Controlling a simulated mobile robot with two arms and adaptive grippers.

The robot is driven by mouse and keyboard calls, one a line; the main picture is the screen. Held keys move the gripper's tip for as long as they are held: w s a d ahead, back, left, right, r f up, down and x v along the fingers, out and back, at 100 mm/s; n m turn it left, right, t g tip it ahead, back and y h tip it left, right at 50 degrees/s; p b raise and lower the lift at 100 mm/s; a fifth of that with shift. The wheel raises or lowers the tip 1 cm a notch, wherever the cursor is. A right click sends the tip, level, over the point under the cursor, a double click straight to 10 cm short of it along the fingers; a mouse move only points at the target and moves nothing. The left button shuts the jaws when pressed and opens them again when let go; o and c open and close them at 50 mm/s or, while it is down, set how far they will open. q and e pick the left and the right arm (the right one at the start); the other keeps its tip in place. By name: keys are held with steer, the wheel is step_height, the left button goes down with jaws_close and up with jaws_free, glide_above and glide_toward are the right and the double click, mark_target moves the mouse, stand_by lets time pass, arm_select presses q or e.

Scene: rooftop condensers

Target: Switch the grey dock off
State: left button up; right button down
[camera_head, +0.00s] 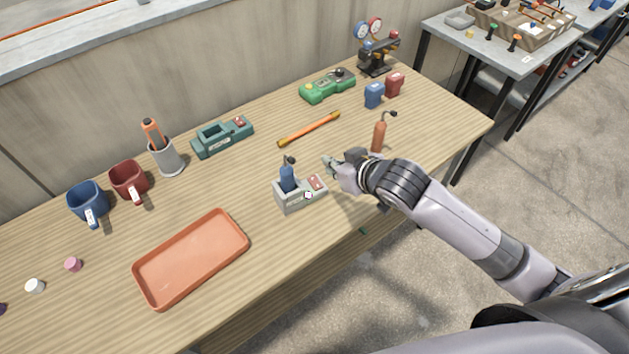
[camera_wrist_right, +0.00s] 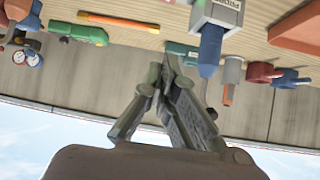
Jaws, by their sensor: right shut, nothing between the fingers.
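The grey dock (camera_head: 290,203) stands near the front edge of the wooden table, with a dark blue hand tool (camera_head: 287,178) upright in it. A red switch (camera_head: 316,182) sits on the dock's right part; its position is too small to tell. My right gripper (camera_head: 329,163) is shut and empty, just behind and to the right of the dock, above the table and apart from the switch as far as I can tell. In the wrist view the shut fingers (camera_wrist_right: 168,65) show beside the blue tool (camera_wrist_right: 210,50) and the grey dock (camera_wrist_right: 222,12). My left gripper is not in view.
A teal dock (camera_head: 222,137), an orange bar (camera_head: 309,129) and a green device (camera_head: 327,86) lie behind. An orange-brown tool (camera_head: 379,136) stands right of my gripper. A terracotta tray (camera_head: 191,258) lies front left. Two mugs and a grey holder (camera_head: 167,158) stand left.

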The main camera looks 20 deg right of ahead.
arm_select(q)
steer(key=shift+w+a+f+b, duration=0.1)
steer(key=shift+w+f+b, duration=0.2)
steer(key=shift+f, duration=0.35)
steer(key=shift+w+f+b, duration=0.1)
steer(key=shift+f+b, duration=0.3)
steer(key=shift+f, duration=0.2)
arm_select(e)
steer(key=shift+s+d+f, duration=0.2)
steer(key=shift+s+f, duration=0.15)
steer(key=shift+s, duration=0.15)
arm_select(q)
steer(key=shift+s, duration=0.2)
arm_select(e)
glide_above(316, 182)
steer(key=f, duration=0.6)
steer(key=shift+s+d+p, duration=0.1)
steer(key=shift+s+p, duration=0.2)
steer(key=shift+p, duration=0.05)
steer(key=f, duration=0.3)
steer(key=shift+w+f, duration=0.15)
steer(key=shift+w, duration=0.1)
steer(key=shift+f, duration=0.45)
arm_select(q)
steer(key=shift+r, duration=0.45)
